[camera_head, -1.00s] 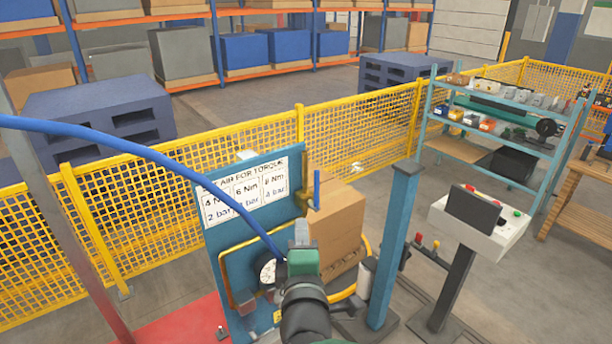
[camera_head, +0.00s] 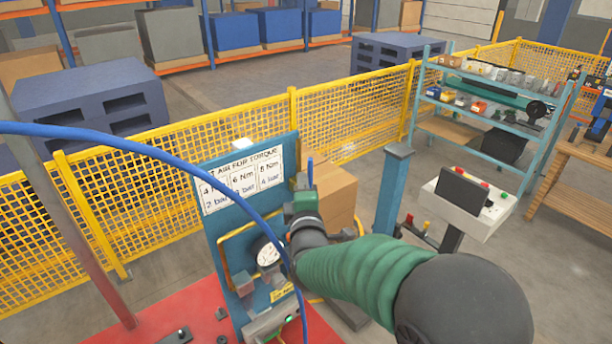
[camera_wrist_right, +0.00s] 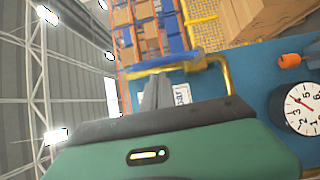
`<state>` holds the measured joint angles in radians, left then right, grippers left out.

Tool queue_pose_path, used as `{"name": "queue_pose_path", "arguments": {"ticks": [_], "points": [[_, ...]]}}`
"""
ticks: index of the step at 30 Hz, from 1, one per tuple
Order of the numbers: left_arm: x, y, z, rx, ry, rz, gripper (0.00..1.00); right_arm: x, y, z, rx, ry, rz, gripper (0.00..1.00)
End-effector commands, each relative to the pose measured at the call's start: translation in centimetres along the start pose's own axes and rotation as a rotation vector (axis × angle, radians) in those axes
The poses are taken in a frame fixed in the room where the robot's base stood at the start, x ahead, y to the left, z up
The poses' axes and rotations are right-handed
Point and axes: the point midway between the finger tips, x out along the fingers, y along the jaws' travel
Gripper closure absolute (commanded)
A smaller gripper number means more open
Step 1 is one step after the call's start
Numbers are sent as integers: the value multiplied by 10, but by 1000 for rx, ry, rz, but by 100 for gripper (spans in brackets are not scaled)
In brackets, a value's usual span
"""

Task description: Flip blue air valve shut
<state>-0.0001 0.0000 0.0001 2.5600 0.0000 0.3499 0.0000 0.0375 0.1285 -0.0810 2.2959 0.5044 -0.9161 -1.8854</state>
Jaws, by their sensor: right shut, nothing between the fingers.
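The blue valve handle (camera_head: 310,172) stands upright at the right edge of the blue panel (camera_head: 225,240). In the right wrist view the blue handle (camera_wrist_right: 165,62) lies across the picture, by a yellow pipe (camera_wrist_right: 226,76). My right gripper (camera_head: 301,183) is beside the handle, at its left in the head view. In the wrist view its grey fingers (camera_wrist_right: 157,92) are shut and empty, with their tips close to the handle. I cannot tell whether they touch it. The gripper's green body hides the valve's lower part. My left gripper is not in view.
A gauge (camera_head: 268,253) sits on the panel; it also shows in the wrist view (camera_wrist_right: 304,107) near an orange knob (camera_wrist_right: 290,60). A blue hose (camera_head: 150,140) arches across the left. A cardboard box (camera_head: 338,197) stands behind my gripper. A yellow mesh fence (camera_head: 345,125) runs behind.

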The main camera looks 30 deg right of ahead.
Motion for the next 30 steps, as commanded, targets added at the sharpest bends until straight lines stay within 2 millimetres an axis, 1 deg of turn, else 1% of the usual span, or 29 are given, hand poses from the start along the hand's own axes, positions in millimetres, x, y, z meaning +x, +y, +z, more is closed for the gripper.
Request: {"name": "queue_pose_path", "arguments": {"ticks": [1,5,14,20,26,30], "points": [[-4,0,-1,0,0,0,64,4,2,4,0,-2,-1,100],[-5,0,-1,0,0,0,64,9,-1,9,1,0,-2,100],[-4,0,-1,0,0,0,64,9,-1,9,2,1,-2,100],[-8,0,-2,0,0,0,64,10,1,10,20,0,-15,100],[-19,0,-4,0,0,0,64,13,7,16,90,-1,-60,100],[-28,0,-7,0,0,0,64,17,10,22,174,-1,-115,100]]}}
